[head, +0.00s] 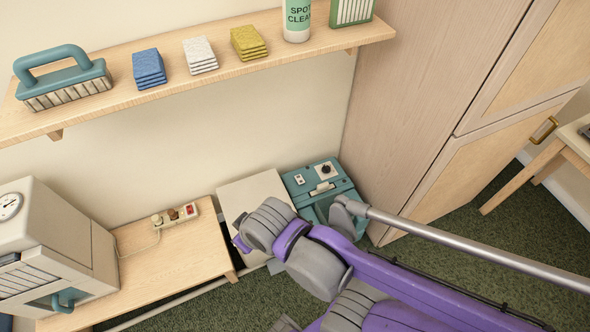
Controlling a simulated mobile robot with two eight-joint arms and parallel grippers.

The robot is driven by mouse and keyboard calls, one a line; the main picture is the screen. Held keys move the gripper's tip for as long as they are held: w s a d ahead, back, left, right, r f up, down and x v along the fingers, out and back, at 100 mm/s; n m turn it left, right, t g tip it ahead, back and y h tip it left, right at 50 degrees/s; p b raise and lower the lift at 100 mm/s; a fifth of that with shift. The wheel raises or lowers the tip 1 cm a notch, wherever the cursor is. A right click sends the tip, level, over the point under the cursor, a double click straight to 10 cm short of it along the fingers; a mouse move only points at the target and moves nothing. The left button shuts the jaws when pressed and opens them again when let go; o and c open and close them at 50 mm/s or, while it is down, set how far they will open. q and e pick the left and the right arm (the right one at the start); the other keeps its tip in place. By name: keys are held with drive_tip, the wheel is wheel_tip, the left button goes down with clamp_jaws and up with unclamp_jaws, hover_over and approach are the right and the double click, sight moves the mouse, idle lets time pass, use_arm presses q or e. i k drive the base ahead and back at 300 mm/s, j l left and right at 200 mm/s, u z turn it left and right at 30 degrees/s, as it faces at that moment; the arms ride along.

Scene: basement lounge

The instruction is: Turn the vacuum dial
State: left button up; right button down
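The vacuum (349,187) is a teal box on the floor against the wall, beside the tall cabinet. Its top carries a small black dial (325,170) on a pale plate, with a small switch plate and a handle near it. My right arm, purple and grey, comes in from the lower right and covers part of the vacuum's front. My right gripper (241,233) is at the arm's far end, left of the vacuum and apart from the dial. Its fingers are mostly hidden by the wrist, so its opening cannot be told. My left gripper is not in view.
A pale box (252,192) stands left of the vacuum. A low wooden bench (180,262) holds a power strip (174,215) and a beige appliance (60,250). A wall shelf (110,103) above holds cleaning items. A metal tube (470,253) crosses in front of the cabinet (440,100).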

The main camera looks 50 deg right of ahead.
sight(326, 168)
drive_tip(key=z, duration=2.3)
drive_tip(key=i+l+u, duration=0.15)
drive_tip(key=u, duration=2.15)
drive_tip(key=k+l, duration=0.1)
drive_tip(key=l, duration=0.5)
drive_tip(key=k+l, duration=0.1)
drive_tip(key=l, duration=0.5)
drive_tip(key=k+l, duration=0.1)
drive_tip(key=l, duration=0.5)
